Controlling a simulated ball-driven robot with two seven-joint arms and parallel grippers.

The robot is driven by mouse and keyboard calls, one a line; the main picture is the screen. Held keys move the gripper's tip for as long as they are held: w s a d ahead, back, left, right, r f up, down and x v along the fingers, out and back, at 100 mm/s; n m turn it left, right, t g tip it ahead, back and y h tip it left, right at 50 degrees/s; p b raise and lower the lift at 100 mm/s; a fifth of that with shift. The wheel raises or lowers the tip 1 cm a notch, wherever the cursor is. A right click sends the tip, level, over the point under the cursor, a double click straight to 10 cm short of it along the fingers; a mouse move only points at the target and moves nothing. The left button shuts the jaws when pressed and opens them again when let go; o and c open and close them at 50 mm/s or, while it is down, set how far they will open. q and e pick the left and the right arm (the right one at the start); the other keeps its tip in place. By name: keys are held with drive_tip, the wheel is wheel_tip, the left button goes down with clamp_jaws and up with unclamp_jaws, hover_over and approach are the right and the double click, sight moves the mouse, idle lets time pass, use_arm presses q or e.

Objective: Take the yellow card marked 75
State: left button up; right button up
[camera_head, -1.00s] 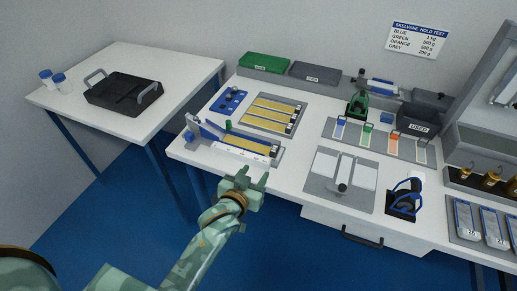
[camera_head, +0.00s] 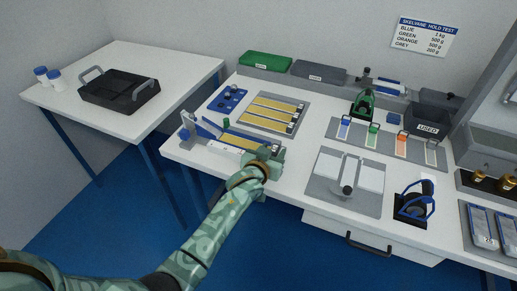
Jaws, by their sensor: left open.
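Several yellow cards (camera_head: 272,114) lie side by side in a grey tray (camera_head: 247,121) on the bench. Each has a dark mark at its right end, too small to read, so I cannot tell which is marked 75. Another yellow strip (camera_head: 236,141) lies in a blue and white device (camera_head: 205,132) in front of that tray. My left gripper (camera_head: 271,154) is open at the right end of this device and hides part of it. I cannot tell whether it touches the device or the strip. My right gripper is not in view.
A blue pad (camera_head: 228,100) lies left of the tray. Green (camera_head: 266,62) and grey (camera_head: 319,72) boxes stand behind it. A grey plate with white panels (camera_head: 344,182) lies to the right. A rack of coloured strips (camera_head: 374,143) stands beyond. A side table holds a black tray (camera_head: 119,92).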

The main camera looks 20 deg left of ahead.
use_arm(q)
drive_tip(key=shift+r, duration=0.1)
clamp_jaws()
